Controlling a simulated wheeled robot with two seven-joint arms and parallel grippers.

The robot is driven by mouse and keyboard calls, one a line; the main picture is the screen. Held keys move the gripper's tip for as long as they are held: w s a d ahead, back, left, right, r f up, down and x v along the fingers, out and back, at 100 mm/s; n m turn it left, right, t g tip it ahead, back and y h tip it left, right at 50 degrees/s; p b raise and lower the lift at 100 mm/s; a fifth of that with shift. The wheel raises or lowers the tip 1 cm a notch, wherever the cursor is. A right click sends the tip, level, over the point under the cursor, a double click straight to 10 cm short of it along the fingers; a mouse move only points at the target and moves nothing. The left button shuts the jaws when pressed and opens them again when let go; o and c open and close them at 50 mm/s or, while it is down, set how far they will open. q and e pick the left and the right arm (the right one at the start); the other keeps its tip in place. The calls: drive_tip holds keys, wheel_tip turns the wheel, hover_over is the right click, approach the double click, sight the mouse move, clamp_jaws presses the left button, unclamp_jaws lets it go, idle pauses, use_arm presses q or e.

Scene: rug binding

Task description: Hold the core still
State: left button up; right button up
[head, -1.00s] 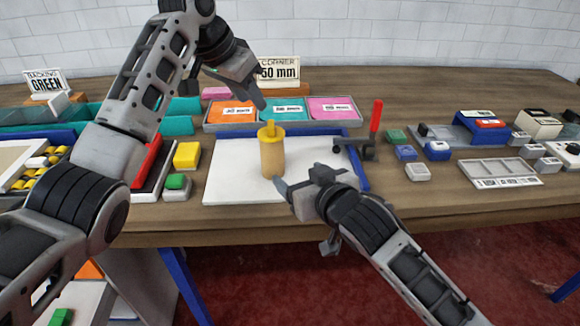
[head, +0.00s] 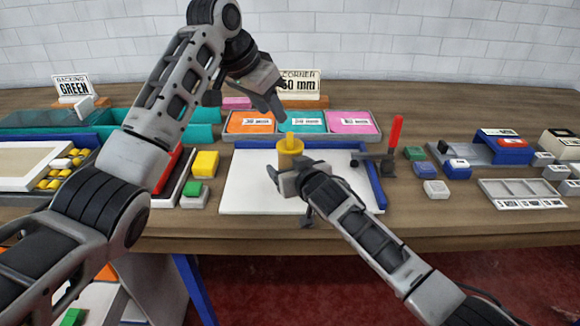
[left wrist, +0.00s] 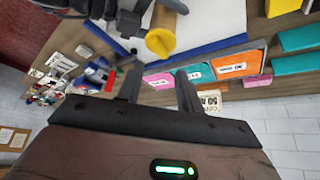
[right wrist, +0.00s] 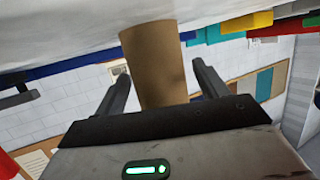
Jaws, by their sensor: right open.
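The core, a tan cylinder with a yellow flanged top (head: 289,146), stands upright on the white board (head: 245,195). My right gripper (head: 284,176) is low in front of the core and hides its lower part in the head view. In the right wrist view the tan core (right wrist: 155,60) shows between the two open fingers, with a gap on each side. My left gripper (head: 255,108) is above and behind the core, empty. In the left wrist view its fingers (left wrist: 160,74) are apart, and the core's yellow top (left wrist: 161,42) is beyond them.
A tray of orange, teal and pink pieces (head: 302,134) lies behind the board. A red-handled clamp (head: 394,135) stands at the board's right. Yellow (head: 205,164) and green blocks (head: 193,187) sit at its left. The board's front left is clear.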

sight(290, 138)
drive_tip(key=shift+w+a, duration=0.1)
use_arm(q)
drive_tip(key=shift+o, duration=0.3)
use_arm(e)
drive_tip(key=c, duration=1.3)
use_arm(q)
drive_tip(key=o, duration=0.9)
drive_tip(key=shift+s+d+r+n, duration=0.1)
drive_tip(key=shift+d+n, duration=0.1)
drive_tip(key=shift+n, duration=0.1)
drive_tip(key=shift+o, duration=0.2)
drive_tip(key=s+d+r+n+t+y, duration=0.2)
drive_tip(key=d+n+y, duration=0.2)
drive_tip(key=n, duration=0.4)
drive_tip(key=x, duration=1.2)
drive_tip(key=shift+s+a+f, duration=0.2)
drive_tip(key=shift+s+a, duration=0.05)
drive_tip(key=shift+s, duration=0.1)
